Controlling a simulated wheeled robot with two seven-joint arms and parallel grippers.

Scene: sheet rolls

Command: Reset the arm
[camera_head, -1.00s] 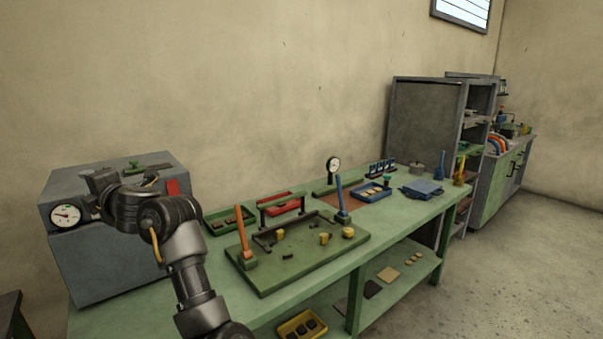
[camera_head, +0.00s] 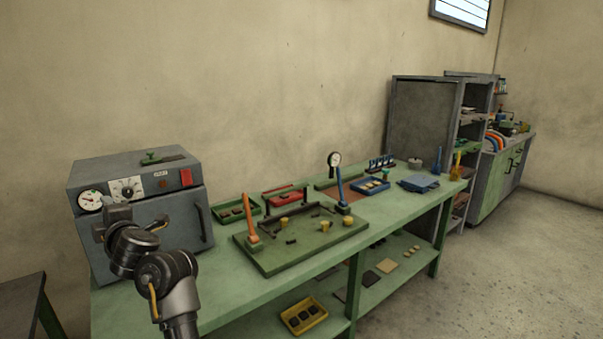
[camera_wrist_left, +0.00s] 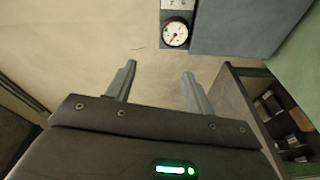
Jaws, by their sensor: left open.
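My left arm (camera_head: 168,278) comes in from the bottom left in the head view, bent in front of the grey oven-like box (camera_head: 152,165). My left gripper (camera_wrist_left: 159,72) is open in the left wrist view. Its two fingers are spread apart with nothing between them. In the head view its end lies in front of the box's left front, and its jaws are hard to make out. The box's gauge (camera_wrist_left: 176,33) shows beyond the fingers in the wrist view. My right gripper is out of view.
The green workbench (camera_head: 397,230) carries a green board (camera_head: 290,258) with an orange-handled and a blue-handled lever, trays (camera_head: 370,187) and a dial gauge (camera_head: 334,160). A yellow tray (camera_head: 304,316) sits on the lower shelf. Open floor (camera_head: 500,265) lies at right.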

